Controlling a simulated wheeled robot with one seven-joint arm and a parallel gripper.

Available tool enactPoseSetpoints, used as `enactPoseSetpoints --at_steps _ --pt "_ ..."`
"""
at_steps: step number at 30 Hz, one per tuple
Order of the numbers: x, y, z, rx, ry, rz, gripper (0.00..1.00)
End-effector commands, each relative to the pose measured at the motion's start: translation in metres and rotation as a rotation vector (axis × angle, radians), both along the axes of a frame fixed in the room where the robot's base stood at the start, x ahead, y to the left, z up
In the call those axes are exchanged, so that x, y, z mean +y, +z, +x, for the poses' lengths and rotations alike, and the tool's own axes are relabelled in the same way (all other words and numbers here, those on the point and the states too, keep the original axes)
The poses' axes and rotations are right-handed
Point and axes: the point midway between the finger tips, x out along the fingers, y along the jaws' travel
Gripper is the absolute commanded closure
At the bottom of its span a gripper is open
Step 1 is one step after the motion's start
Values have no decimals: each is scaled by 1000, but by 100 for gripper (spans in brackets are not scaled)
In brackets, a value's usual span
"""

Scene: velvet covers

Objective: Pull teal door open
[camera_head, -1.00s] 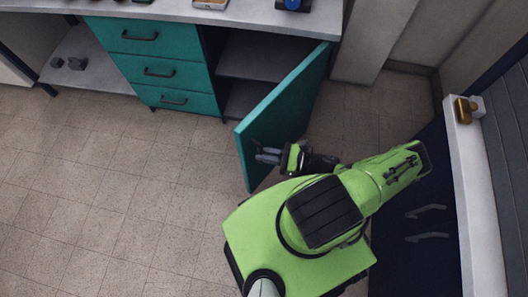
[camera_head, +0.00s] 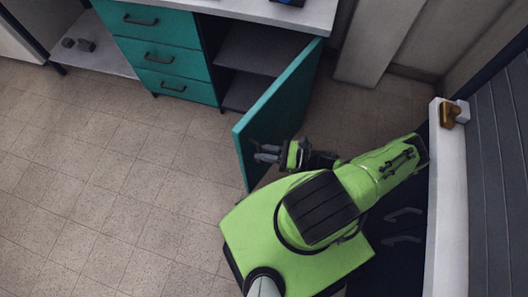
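The teal door (camera_head: 278,108) stands wide open from the right end of the teal cabinet (camera_head: 158,52), swung out into the room. The dark shelves (camera_head: 245,58) inside the cabinet show behind it. My gripper (camera_head: 265,153) is at the door's near, lower part, with its grey fingers at the door's face turned away from the cabinet opening. The door's handle cannot be made out. I cannot tell whether the fingers are closed on something or only rest beside the door.
Three teal drawers with dark handles are shut left of the opening. A grey countertop (camera_head: 240,8) runs above. A white-edged dark unit with a brass-coloured piece (camera_head: 450,113) stands close on the right. The tiled floor (camera_head: 90,185) on the left is clear.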

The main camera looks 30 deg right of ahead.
Motion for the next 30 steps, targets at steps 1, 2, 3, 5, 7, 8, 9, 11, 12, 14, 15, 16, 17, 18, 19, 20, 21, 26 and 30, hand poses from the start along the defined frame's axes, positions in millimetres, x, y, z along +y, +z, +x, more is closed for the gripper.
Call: enactPoseSetpoints --at_steps 1,2,3,5,7,8,9,11,12,14,15,16,17,18,19,20,21,26,30 --pt "-1 0 1 -2 -4 -4 73" --pt "-1 0 1 -2 -3 -4 69" --pt "-1 0 0 -2 -2 -3 62" --pt "-1 0 0 -1 -1 -2 60" --pt "0 0 0 -1 0 -1 60" --pt "0 0 0 -1 1 -1 60" --pt "0 0 0 -1 1 -1 60" --pt "0 0 0 0 2 0 60" --pt "0 2 -1 0 2 0 60" --pt "0 9 -1 -1 3 1 60" --pt "0 16 -1 -1 3 1 60" --pt "0 23 -1 -1 4 -1 60" --pt "0 31 -1 -1 4 0 60" --pt "0 42 -1 -1 3 -1 60" --pt "0 50 -1 -2 3 -1 60" --pt "0 58 -1 -1 3 -1 60" --pt "0 68 -1 -2 2 -1 60" --pt "-1 95 0 -1 1 -2 60" --pt "0 101 0 0 0 -1 60"
